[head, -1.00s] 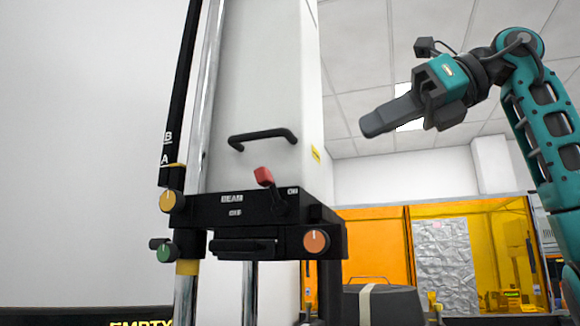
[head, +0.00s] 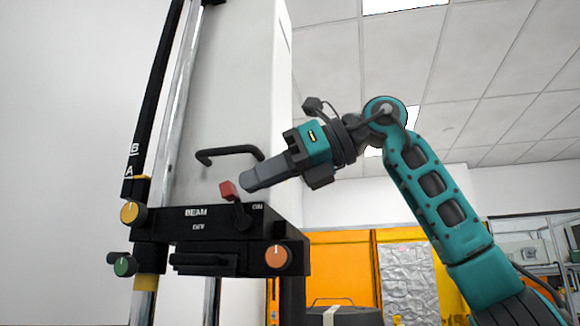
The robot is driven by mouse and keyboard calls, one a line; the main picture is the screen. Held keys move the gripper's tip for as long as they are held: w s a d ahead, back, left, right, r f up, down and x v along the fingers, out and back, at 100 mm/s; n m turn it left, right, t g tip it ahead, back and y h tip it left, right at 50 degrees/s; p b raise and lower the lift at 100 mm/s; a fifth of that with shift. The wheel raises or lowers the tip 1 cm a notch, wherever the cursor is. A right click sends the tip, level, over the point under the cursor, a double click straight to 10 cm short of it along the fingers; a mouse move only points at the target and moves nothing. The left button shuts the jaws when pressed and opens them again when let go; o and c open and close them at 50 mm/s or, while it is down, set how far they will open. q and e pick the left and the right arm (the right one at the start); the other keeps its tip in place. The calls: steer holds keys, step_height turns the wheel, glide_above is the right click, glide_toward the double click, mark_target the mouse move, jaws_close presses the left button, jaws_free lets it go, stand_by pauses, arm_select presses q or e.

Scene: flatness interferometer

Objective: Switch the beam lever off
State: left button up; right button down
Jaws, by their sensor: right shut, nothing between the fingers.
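The beam lever (head: 229,191) has a red knob on a dark stem. It stands on the black panel (head: 212,219) of the tall white instrument and leans up and to the left. The panel is lettered BEAM, with OFF below it and a small ON label at the right. My right gripper (head: 248,183) is shut and empty. Its fingertips are just to the right of the red knob in the head view; I cannot tell whether they touch it. My left gripper is not in view.
A black handle (head: 230,151) sticks out of the white housing above the lever, close to my gripper. A yellow knob (head: 133,212), a green knob (head: 125,265) and an orange knob (head: 277,256) surround the panel. Orange screens stand behind at the lower right.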

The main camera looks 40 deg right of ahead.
steer(key=shift+w+a+f, duration=0.2)
steer(key=shift+w+a, duration=0.15)
steer(key=shift+w, duration=0.05)
